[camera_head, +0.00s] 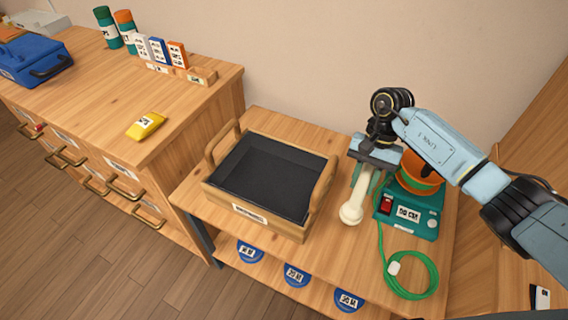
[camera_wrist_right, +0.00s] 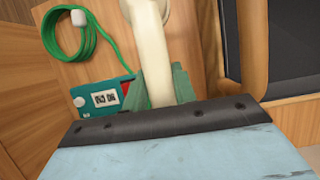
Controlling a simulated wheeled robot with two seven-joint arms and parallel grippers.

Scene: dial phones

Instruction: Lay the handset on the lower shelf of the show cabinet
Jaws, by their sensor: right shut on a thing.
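My right gripper (camera_head: 366,172) is shut on a cream handset (camera_head: 354,201) above the wooden stand, between the tray and the teal device. In the right wrist view the green fingers (camera_wrist_right: 152,88) are closed around the handset's pale shaft (camera_wrist_right: 150,52); its upper end runs out of the picture. In the head view the handset hangs down with its rounded end lowest. I cannot tell whether it touches the stand. No show cabinet can be clearly made out. My left gripper is not in view.
A black-lined wooden tray (camera_head: 245,214) with raised handles stands left of the handset. A teal device (camera_head: 408,224) with an orange top and a coiled green cord (camera_head: 433,279) sits to the right. A drawer cabinet (camera_head: 105,103) stands left.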

